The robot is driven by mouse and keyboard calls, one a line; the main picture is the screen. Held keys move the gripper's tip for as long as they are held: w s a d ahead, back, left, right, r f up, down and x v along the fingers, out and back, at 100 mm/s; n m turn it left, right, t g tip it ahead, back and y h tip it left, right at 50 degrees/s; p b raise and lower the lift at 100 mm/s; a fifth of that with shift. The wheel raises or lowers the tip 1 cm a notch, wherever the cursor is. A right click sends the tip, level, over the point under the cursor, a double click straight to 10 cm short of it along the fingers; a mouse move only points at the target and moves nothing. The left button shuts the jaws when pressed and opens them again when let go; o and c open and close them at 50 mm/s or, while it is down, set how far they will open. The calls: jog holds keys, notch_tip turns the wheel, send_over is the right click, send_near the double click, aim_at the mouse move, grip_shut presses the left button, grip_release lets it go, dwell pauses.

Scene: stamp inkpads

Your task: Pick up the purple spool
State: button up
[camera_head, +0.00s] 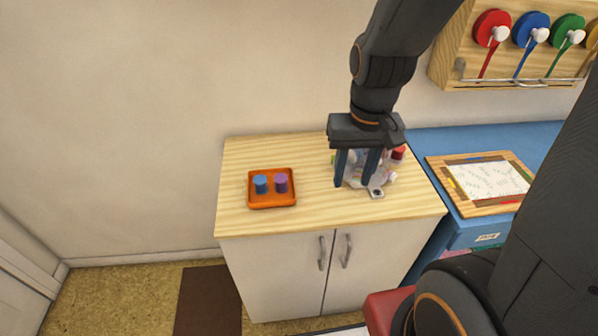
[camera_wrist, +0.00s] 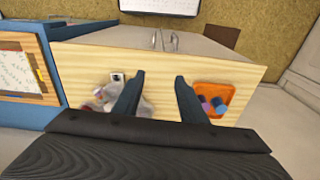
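The purple spool (camera_head: 281,183) stands upright in an orange tray (camera_head: 272,203), just right of a blue spool (camera_head: 260,184). In the wrist view the purple spool (camera_wrist: 205,107) is at the right, partly in the tray (camera_wrist: 228,90), with the blue spool (camera_wrist: 220,106) beside it. My gripper (camera_head: 354,186) is open, its two fingers apart and pointing down. It is to the right of the tray, above or in front of a clear bag. Nothing shows between the fingertips in the wrist view (camera_wrist: 160,77).
A clear bag (camera_wrist: 130,99) with small items and a red-capped thing (camera_head: 398,153) lie at the cabinet top's right. A blue table (camera_head: 440,142) with a framed paper (camera_head: 486,180) adjoins it. Bare wood (camera_head: 320,215) lies between tray and bag.

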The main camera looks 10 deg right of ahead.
jog(key=w+a+f+m+g+y, duration=0.1)
jog(key=w+a+f+m+g, duration=0.1)
jog(key=w+a+m, duration=0.5)
jog(key=m+g+y, duration=0.2)
jog(key=m, duration=0.1)
send_near(282, 177)
jog(key=shift+p+x, duration=1.3)
jog(key=shift+x, duration=3.25)
jog(key=c, duration=0.8)
